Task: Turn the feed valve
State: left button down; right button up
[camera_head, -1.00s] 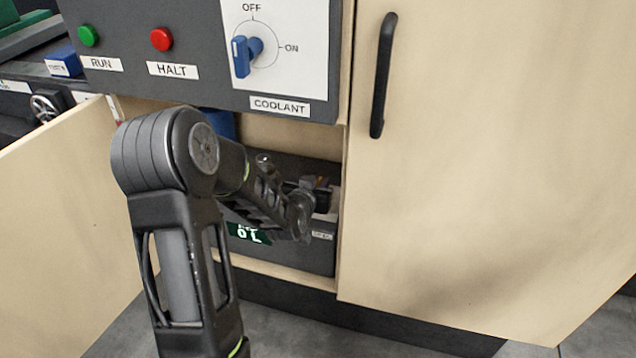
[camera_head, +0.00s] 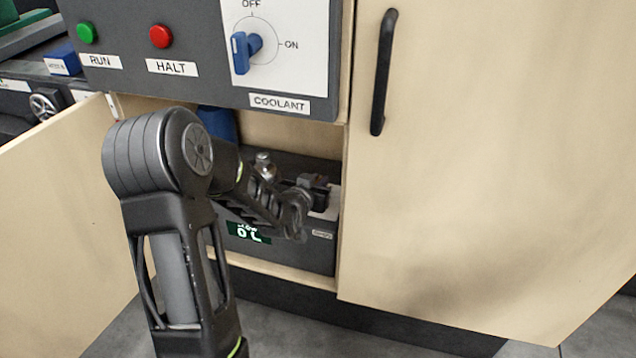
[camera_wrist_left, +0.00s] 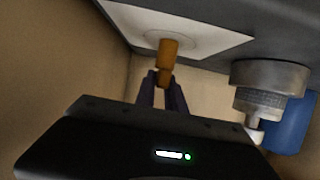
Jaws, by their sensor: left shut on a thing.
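The feed valve is most likely the orange-brown handle (camera_wrist_left: 168,52) on a white plate (camera_wrist_left: 205,38) in the left wrist view; no label on it is readable. My left gripper (camera_wrist_left: 163,80) is shut on the handle's near end. In the head view my left gripper (camera_head: 314,184) reaches into the open lower cabinet, over a dark grey box (camera_head: 320,252), and the handle is hidden there. A green-lit display (camera_head: 247,233) on the box front reads 0 L, its upper line partly covered by my arm. My right gripper is not in view.
A blue coolant knob (camera_head: 242,52) sits on the panel above, with a green run button (camera_head: 86,33) and red halt button (camera_head: 161,36). Cabinet doors stand left (camera_head: 55,190) and right (camera_head: 480,170). A grey metal fitting (camera_wrist_left: 268,85) and a blue object (camera_wrist_left: 290,125) are close beside the gripper.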

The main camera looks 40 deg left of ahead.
pick_arm(q)
jog(key=shift+a+m+h+b, duration=0.15)
jog(key=shift+m+h+b, duration=0.15)
jog(key=shift+m+h, duration=0.5)
jog(key=shift+h, duration=0.1)
jog(key=shift+m+h, duration=0.3)
jog(key=shift+h, duration=0.1)
jog(key=m+h+p, duration=0.1)
jog(key=h+p, duration=0.1)
jog(key=m+h+p, duration=0.2)
jog(key=p, duration=0.1)
jog(key=m+h+p, duration=0.1)
jog(key=m+p, duration=0.1)
jog(key=p, duration=0.1)
jog(key=shift+r+h, duration=0.3)
jog(key=shift+h, duration=0.1)
jog(key=shift+f+m+g+h+p, duration=0.25)
jog(key=shift+m+g+h+p, duration=0.65)
jog(key=shift+m+h, duration=0.45)
jog(key=c, duration=1.4)
grip_release()
